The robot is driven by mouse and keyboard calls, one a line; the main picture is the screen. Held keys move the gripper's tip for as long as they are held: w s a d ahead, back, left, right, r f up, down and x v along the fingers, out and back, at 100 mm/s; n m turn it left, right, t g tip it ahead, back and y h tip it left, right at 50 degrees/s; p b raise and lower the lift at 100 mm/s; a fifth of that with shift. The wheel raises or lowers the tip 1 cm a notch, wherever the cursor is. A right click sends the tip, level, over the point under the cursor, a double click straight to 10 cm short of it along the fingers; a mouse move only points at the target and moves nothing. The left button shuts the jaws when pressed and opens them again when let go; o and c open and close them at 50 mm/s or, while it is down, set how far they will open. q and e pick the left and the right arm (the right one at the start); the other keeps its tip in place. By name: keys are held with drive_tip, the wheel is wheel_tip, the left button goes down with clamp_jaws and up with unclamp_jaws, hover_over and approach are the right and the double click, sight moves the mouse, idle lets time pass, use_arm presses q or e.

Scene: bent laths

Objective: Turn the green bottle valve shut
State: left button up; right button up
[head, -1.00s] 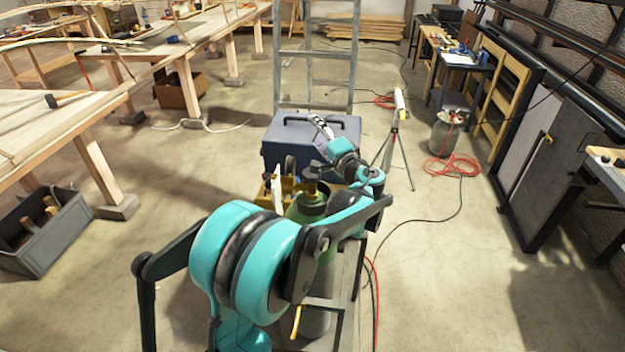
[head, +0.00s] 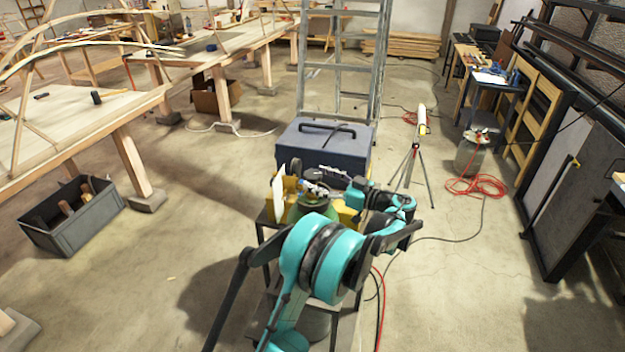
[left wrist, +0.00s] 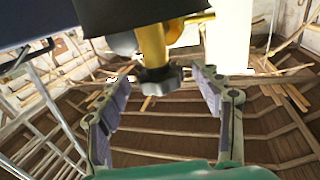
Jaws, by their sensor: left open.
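The green bottle (head: 308,213) stands upright on a dark low frame in the head view, partly hidden by my left arm. My left gripper (head: 309,179) is at its top, with the fingers pointing left. The left wrist view shows the gripper (left wrist: 170,77) open, one finger on each side of the dark valve knob (left wrist: 160,81) on its brass valve body (left wrist: 152,45). I see gaps between the knob and both fingers, so it is not gripped. In the head view the knob cannot be made out clearly. My right gripper is out of view.
A grey-blue case (head: 325,145) stands just behind the bottle, before a ladder (head: 340,70). A white panel (head: 278,192) and yellow parts (head: 350,199) crowd the bottle. A tripod (head: 414,165) stands to the right. Cables lie on the floor; open floor is left and right.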

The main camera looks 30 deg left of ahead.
use_arm(q)
drive_tip(key=shift+a, duration=1.15)
drive_tip(key=c, duration=1.2)
drive_tip(key=shift+o, duration=0.2)
drive_tip(key=shift+m+t, duration=0.4)
drive_tip(key=shift+t, duration=0.2)
drive_tip(key=m+t, duration=0.1)
drive_tip(key=t, duration=0.1)
drive_tip(key=shift+m+t+h, duration=0.3)
drive_tip(key=shift+m+t, duration=0.1)
drive_tip(key=shift+m+t+h+b, duration=0.35)
drive_tip(key=shift+m+t+h, duration=0.75)
drive_tip(key=shift+m+t, duration=1)
drive_tip(key=shift+n+t, duration=0.3)
drive_tip(key=shift+t, duration=0.2)
